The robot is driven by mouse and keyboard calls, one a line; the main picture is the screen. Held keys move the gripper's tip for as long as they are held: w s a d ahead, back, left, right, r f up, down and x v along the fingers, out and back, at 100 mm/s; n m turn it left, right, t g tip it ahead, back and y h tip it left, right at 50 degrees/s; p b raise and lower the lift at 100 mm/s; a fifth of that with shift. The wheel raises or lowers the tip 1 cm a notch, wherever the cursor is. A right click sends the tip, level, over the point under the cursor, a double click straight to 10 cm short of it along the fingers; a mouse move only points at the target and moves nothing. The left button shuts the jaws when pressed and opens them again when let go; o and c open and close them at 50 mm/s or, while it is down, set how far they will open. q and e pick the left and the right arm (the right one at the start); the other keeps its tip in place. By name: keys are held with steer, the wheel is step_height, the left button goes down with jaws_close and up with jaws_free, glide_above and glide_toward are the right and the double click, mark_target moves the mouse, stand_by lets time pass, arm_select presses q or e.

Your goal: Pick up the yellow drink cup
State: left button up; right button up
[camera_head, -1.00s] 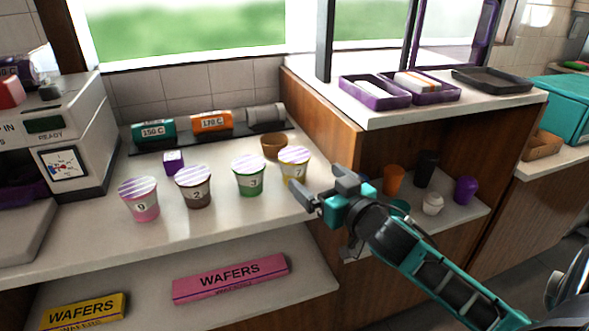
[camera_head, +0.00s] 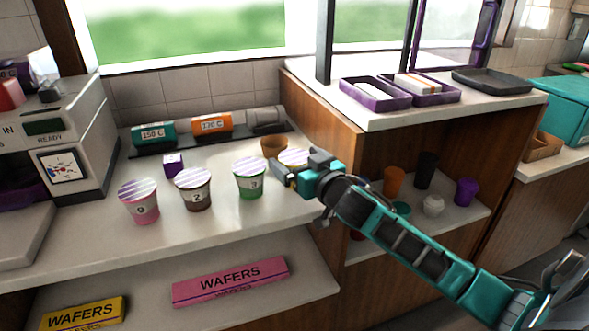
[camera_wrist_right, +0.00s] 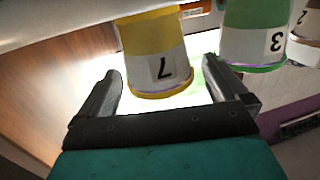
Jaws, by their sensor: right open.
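The yellow drink cup, marked 7, has a striped lid (camera_head: 293,157) that shows in the head view; the rest of it is hidden behind my right gripper (camera_head: 284,177). In the right wrist view the yellow cup (camera_wrist_right: 155,55) appears upside down. It lies between and a little beyond the two fingers of my right gripper (camera_wrist_right: 165,88), which is open and empty. The green cup (camera_head: 249,178), marked 3, stands just left of the gripper; it also shows in the wrist view (camera_wrist_right: 253,35), beyond the other finger. My left gripper is not in view.
A brown cup (camera_head: 193,190) and a pink cup (camera_head: 139,202) stand further left in the row. The wooden shelf side (camera_head: 325,125) rises to the right.

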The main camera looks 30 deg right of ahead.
steer(key=c, duration=1.1)
steer(key=shift+r, duration=0.15)
